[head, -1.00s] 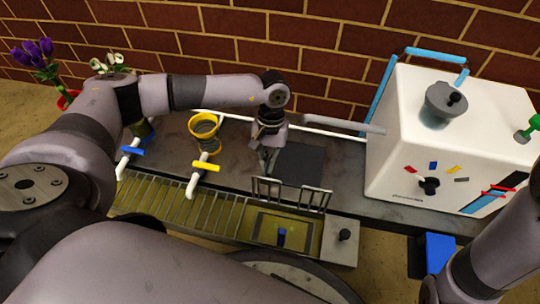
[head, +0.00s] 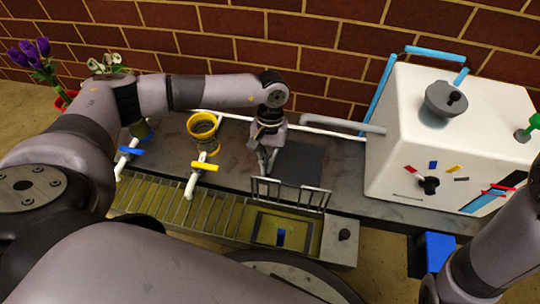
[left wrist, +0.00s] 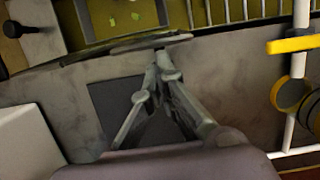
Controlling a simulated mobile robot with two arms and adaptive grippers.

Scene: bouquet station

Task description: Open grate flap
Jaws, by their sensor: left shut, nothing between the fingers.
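The grate flap (head: 290,194) is a small section of thin metal bars at the right end of the drain grate (head: 190,207). It stands raised, about upright, at the back edge of the trough opening. In the left wrist view the flap (left wrist: 150,44) shows nearly edge-on. My left gripper (head: 268,172) is shut and empty, pointing down just behind the flap's left part. Its fingertips (left wrist: 163,62) also show in the left wrist view, close to the flap; I cannot tell whether they touch it. My right gripper is out of view.
The trough below the flap holds a blue piece (head: 281,236). A black knob (head: 345,235) is to its right. A dark square pad (head: 298,165) lies behind the flap. A yellow funnel (head: 203,125) and pipes with blue (head: 131,152) and yellow (head: 206,166) handles are left. A white machine (head: 400,150) stands right.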

